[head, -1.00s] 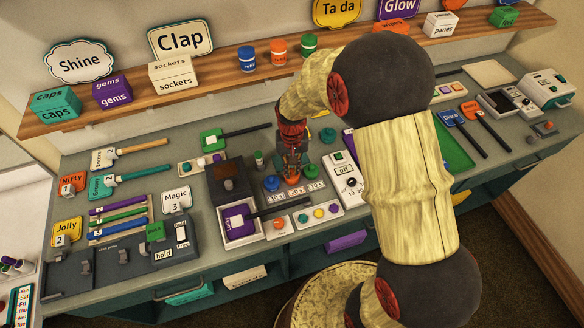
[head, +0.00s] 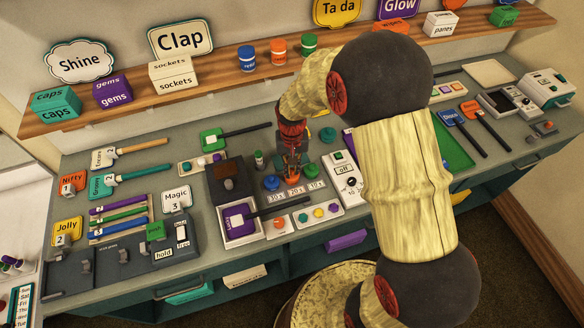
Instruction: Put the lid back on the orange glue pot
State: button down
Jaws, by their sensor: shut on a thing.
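My gripper (head: 292,173) points down over the row of small coloured pots at the middle of the bench. It is shut on a small orange piece that looks like the orange pot's lid (head: 293,184). The fingers cover much of it, and the orange glue pot's body cannot be made out below. I cannot tell whether lid and pot touch. A blue-topped pot (head: 272,183) stands just left of my gripper, and a green-topped one (head: 312,171) just right. Labels marked 30 s, 20 s and 10 s (head: 294,191) lie in front.
A box with a dark handle (head: 239,232) lies in front left. A panel with coloured buttons (head: 317,217) is in front, and a white dial unit (head: 346,178) stands close on the right. A small teal object (head: 327,136) is behind. Blue, orange and green jars (head: 279,50) stand on the shelf.

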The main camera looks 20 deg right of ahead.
jog(key=c, duration=1.8)
grip_release()
jog(key=shift+o, duration=0.6)
jog(key=o, duration=0.4)
jog(key=shift+c, duration=0.2)
jog(key=shift+r, duration=0.15)
jog(key=shift+r+p, duration=2.45)
jog(key=shift+r, duration=0.9)
jog(key=shift+c, duration=0.3)
grip_shut()
